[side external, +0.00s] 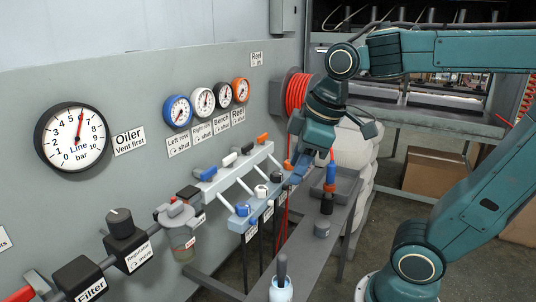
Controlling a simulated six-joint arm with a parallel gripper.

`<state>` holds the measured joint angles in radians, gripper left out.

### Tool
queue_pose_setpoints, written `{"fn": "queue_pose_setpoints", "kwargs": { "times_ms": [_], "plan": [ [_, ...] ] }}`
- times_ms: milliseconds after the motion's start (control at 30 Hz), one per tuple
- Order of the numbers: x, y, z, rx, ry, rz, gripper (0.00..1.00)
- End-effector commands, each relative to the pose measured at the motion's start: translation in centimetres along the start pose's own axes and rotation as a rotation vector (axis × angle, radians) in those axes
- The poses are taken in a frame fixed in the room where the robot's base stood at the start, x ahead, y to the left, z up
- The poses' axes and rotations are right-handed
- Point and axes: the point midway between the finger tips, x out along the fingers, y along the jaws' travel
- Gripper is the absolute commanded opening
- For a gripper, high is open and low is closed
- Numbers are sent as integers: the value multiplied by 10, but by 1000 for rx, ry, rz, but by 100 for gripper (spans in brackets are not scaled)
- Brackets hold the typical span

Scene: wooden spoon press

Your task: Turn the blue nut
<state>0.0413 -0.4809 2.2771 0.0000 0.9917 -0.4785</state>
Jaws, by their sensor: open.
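A small blue nut (242,209) sits at the near left end of the lower row of outlets on the pale manifold (236,182). White, black and orange fittings continue the row toward the back right. A blue-ended lever (207,173) lies on the upper rail. My gripper (294,172) points down at the far right end of the manifold, near the orange fitting, well away from the blue nut. It is open; its fingertips are small and partly lost against the fittings. I cannot tell whether it touches anything.
A narrow grey bench (310,240) runs along the right, with a blue and orange upright tool (330,176) on it and a blue-white pot with a dark handle (281,281) at the front. Gauges line the wall. A red hose reel (297,92) stands behind my gripper.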

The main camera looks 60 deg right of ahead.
Motion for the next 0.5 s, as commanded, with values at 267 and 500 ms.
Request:
{"fn": "queue_pose_setpoints", "kwargs": {
  "times_ms": [267, 500],
  "plan": [
    [15, 33, -42, -341, -94, -61, 41],
    [37, 61, -72, -636, -153, -143, 41]
  ]
}}
